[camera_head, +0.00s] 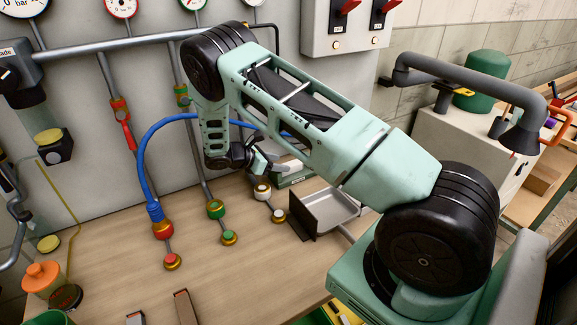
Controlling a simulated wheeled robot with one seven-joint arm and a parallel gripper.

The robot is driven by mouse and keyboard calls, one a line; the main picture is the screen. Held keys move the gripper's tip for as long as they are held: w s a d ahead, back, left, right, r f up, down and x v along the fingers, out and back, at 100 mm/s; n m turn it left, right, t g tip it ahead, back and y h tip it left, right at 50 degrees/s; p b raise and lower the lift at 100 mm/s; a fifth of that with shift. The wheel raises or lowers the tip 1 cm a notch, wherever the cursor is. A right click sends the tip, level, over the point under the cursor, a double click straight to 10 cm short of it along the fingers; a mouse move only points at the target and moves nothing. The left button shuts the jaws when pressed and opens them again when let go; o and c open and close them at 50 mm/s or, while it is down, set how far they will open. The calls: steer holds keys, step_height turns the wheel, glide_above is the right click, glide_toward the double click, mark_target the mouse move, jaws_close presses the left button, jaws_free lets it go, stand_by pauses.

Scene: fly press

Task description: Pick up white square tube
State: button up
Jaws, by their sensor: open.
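My gripper (260,160) is open at the end of my pale green arm, low over the back of the wooden bench, close to the grey wall panel. It is small in the view and partly hidden by my arm. A pale, whitish piece (290,167) lies just right of the gripper, partly covered by my arm. It may be the white square tube, but I cannot tell for sure. I cannot see anything between the fingers, nor whether they touch the pale piece.
A metal tray (335,207) and an upright dark plate (303,217) stand right of the gripper. Pipes with white, green and red fittings and a blue hose (145,165) are to the left. The bench's (255,265) middle is clear.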

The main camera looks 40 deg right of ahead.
mark_target(289, 164)
steer(key=p+x, duration=0.1)
steer(key=x, duration=0.3)
steer(key=shift+p, duration=0.3)
jaws_close()
